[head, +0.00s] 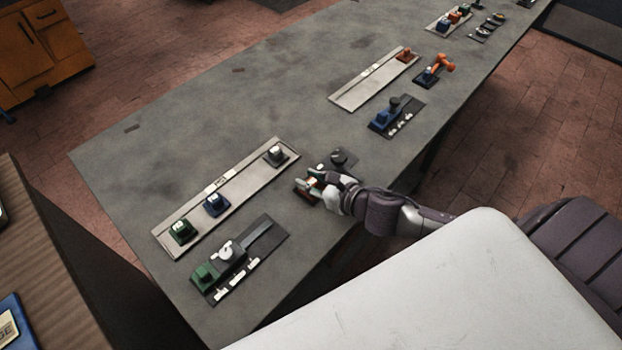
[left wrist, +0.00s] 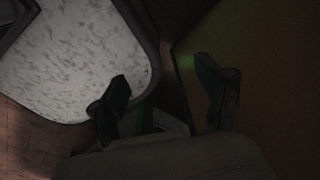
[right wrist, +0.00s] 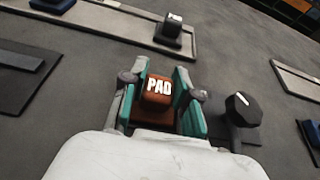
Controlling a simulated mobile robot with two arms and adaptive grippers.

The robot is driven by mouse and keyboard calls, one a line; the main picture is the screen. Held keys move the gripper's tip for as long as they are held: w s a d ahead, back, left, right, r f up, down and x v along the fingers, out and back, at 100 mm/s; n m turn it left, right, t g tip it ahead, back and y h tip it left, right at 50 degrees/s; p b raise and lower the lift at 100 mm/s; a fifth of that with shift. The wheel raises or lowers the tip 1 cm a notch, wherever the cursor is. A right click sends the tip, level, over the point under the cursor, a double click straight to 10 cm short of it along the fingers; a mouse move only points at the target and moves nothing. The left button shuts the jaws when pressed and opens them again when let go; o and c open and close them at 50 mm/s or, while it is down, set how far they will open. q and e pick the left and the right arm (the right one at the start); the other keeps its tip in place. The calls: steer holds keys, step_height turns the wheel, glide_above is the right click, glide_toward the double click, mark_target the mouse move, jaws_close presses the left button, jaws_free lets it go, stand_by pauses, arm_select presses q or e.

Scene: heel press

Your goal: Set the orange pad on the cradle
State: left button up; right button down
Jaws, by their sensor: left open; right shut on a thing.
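My right gripper (head: 318,183) is shut on an orange-brown block marked PAD, the orange pad (right wrist: 158,90). The pad sits between teal fingers, its label facing the camera in the right wrist view. In the head view the gripper is low over a small dark station with a black knob (head: 341,156), which also shows right of the fingers in the right wrist view (right wrist: 242,105). The cradle is mostly hidden under the gripper and pad; I cannot tell whether the pad touches it. My left gripper (left wrist: 166,100) is open and empty, seen only in the left wrist view.
A long tray (head: 240,190) with green, blue and grey blocks lies left of the right gripper. A green station (head: 225,262) stands in front of it, a blue station (head: 395,115) farther right. Another tray (head: 360,90) lies beyond. The table's left part is clear.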

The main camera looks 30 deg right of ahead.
steer(key=c, duration=0.9)
jaws_free()
steer(key=shift+s+f, duration=0.1)
steer(key=shift+o, duration=0.6)
arm_select(q)
steer(key=shift+s, duration=0.1)
steer(key=shift+a, duration=0.1)
steer(key=shift+s, duration=0.1)
arm_select(e)
steer(key=v, duration=1.2)
